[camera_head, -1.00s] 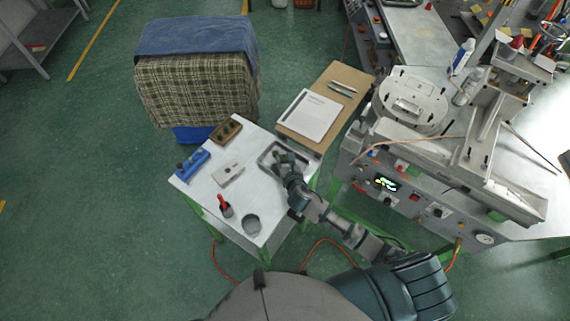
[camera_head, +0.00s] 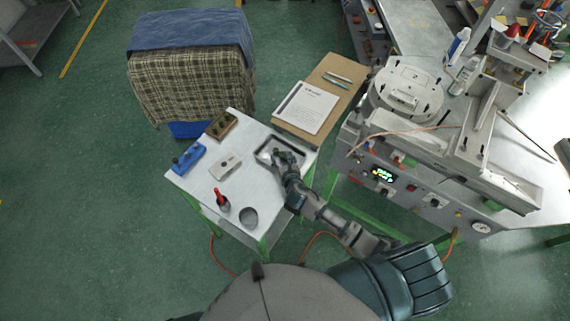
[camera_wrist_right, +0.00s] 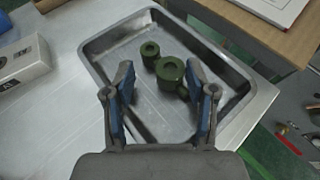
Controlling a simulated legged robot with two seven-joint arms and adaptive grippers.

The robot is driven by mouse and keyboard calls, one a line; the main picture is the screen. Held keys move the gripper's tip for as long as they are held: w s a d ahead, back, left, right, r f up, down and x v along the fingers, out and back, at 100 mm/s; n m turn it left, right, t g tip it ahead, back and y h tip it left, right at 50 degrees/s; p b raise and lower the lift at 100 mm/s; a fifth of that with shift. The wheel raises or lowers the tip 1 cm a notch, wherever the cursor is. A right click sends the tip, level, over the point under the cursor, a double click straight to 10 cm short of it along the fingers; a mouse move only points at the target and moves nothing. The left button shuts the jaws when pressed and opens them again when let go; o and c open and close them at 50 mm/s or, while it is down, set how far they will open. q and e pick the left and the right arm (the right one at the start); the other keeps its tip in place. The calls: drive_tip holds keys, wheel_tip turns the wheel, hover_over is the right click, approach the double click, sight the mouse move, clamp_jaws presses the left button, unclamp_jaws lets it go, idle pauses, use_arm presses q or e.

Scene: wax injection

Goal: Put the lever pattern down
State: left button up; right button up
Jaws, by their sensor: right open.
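The lever pattern (camera_wrist_right: 169,72) is a small dark green piece with two round, holed bosses, one taller than the other. In the right wrist view it lies in the metal tray (camera_wrist_right: 100,62), between and just beyond my right fingertips. My right gripper (camera_wrist_right: 160,85) is open, its blue-padded fingers apart on either side of the piece. In the head view the right gripper (camera_head: 279,160) is over the tray (camera_head: 297,149) on the white table, and a small bit of green shows beside it. My left gripper is not in view.
On the white table (camera_head: 250,165) are a blue block (camera_head: 189,158), a brown mould (camera_head: 222,125), a pale block (camera_head: 225,167), a red-handled tool (camera_head: 221,200) and a dark round disc (camera_head: 248,217). A wooden board with papers (camera_head: 306,108) adjoins it. The injection machine (camera_head: 430,160) stands right.

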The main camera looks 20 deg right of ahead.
drive_tip(key=v, duration=0.7)
drive_tip(key=d+v, duration=0.1)
drive_tip(key=v, duration=0.3)
drive_tip(key=shift+f, duration=0.1)
drive_tip(key=shift+s+a, duration=0.2)
drive_tip(key=shift+a, duration=0.05)
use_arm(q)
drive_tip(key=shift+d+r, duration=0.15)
use_arm(e)
drive_tip(key=shift+a, duration=0.15)
